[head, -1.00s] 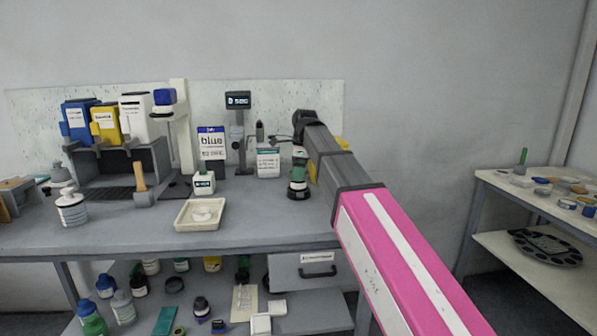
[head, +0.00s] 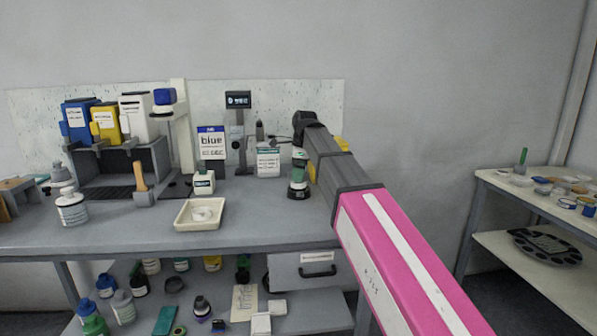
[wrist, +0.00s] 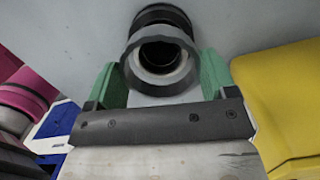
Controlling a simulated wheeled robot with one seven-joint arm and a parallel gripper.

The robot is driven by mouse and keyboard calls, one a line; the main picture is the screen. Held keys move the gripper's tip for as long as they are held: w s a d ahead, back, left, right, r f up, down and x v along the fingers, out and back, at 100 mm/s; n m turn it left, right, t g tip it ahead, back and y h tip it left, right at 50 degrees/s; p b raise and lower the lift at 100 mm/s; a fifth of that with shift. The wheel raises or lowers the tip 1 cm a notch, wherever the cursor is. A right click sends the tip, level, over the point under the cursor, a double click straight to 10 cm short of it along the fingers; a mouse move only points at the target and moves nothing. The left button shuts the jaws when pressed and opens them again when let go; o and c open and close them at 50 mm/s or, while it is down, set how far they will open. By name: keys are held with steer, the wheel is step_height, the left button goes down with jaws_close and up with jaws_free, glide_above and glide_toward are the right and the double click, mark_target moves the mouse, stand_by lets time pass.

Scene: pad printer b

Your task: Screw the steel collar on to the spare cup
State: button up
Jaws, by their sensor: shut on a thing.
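The steel collar (wrist: 135,75) is a grey ring with a dark opening, held between the two green fingers of my gripper (wrist: 162,66) in the wrist view. My gripper is shut on it. The spare cup (wrist: 163,12), dark and round, shows just beyond the collar. In the head view my gripper (head: 300,160) points down over the dark cup (head: 298,193) near the right end of the bench. The collar appears at the top of the cup; I cannot tell how far it is threaded on.
A white bottle (head: 268,163) and a display stand (head: 238,130) stand just left of the cup. A yellow thing (wrist: 280,100) is close on the right in the wrist view. A cream tray (head: 200,224) lies further left. The bench front near the cup is clear.

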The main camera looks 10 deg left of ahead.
steer(key=shift+f, duration=1.65)
steer(key=o, duration=0.9)
steer(key=shift+c, duration=0.2)
steer(key=shift+r, duration=0.1)
step_height(320, 180, up, 11)
steer(key=d, duration=0.1)
steer(key=shift+d+f, duration=0.15)
steer(key=shift+f, duration=0.05)
